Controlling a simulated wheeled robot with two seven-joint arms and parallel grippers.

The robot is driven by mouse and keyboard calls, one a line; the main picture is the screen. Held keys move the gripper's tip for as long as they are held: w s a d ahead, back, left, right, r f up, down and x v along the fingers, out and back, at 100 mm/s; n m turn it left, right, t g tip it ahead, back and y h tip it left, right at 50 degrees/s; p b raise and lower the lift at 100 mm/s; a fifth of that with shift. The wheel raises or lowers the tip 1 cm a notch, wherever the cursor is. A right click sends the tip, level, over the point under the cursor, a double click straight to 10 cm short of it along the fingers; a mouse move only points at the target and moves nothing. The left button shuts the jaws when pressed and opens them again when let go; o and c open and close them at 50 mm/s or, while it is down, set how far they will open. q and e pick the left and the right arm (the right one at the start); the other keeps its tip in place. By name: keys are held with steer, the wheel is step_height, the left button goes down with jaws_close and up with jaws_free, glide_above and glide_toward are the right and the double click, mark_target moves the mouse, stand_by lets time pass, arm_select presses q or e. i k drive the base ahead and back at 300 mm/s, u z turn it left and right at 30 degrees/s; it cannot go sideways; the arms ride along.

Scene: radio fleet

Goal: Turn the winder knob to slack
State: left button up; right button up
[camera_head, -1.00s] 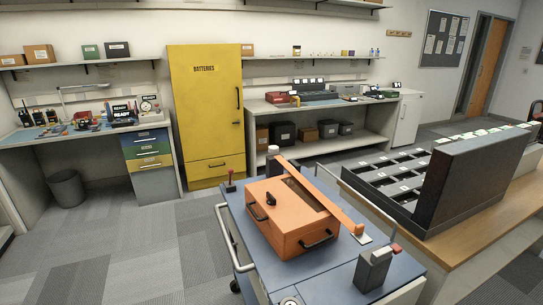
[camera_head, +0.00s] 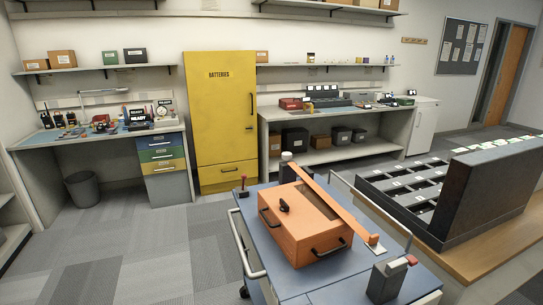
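An orange case (camera_head: 305,235) with black handles lies on a blue-topped cart (camera_head: 350,287). A small black knob (camera_head: 284,206) sits on its top near the left edge. An orange strap or bar (camera_head: 345,212) runs across the case from a dark post with a pale cap (camera_head: 286,158) to a pale end plate (camera_head: 376,247). A grey box with a red-tipped part (camera_head: 388,278) stands at the cart's front right. I cannot tell for sure which of these is the winder knob. Neither of my grippers is in view.
A red-topped lever (camera_head: 243,184) stands at the cart's left corner, above a rail (camera_head: 248,247). A wooden table (camera_head: 485,248) with a dark compartment rack (camera_head: 485,190) is close on the right. A yellow battery cabinet (camera_head: 221,125) stands behind.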

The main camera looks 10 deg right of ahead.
mark_target(287, 156)
steer(key=u, duration=1.25)
steer(key=i, duration=2.65)
steer(key=z, duration=3.65)
